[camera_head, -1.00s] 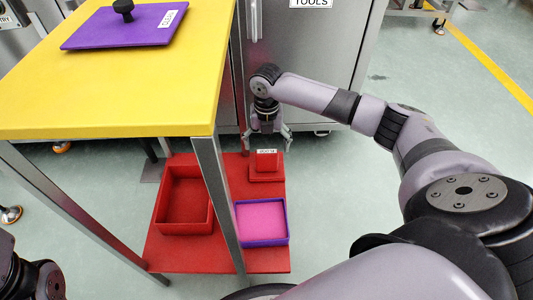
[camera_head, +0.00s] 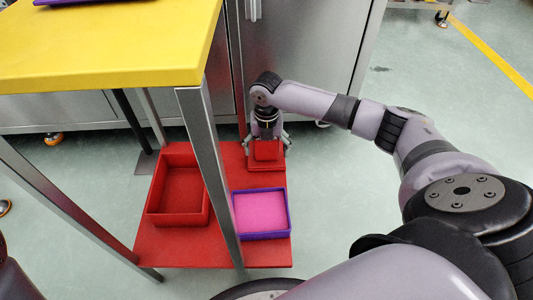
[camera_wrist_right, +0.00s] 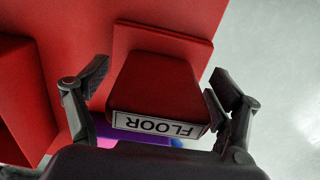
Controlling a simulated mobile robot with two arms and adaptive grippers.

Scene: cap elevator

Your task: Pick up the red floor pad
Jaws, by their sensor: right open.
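The red floor pad (camera_head: 266,151) is a red block on a wider red base, at the back right of the red lower shelf. In the right wrist view the pad (camera_wrist_right: 158,78) has a white label reading FLOOR. My right gripper (camera_head: 267,146) is down at the pad from above. Its two fingers are open, one on each side of the block in the wrist view. The right finger is very close to the block or touching it; I cannot tell which. The left finger stands apart from it. My left gripper is not in view.
On the lower shelf (camera_head: 180,246) stand an open red box (camera_head: 205,203) at left and a purple-rimmed tray with a pink inside (camera_head: 262,236) in front of the pad. A yellow tabletop (camera_head: 110,83) and its metal leg (camera_head: 212,170) rise close by. A metal cabinet (camera_head: 300,60) stands behind.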

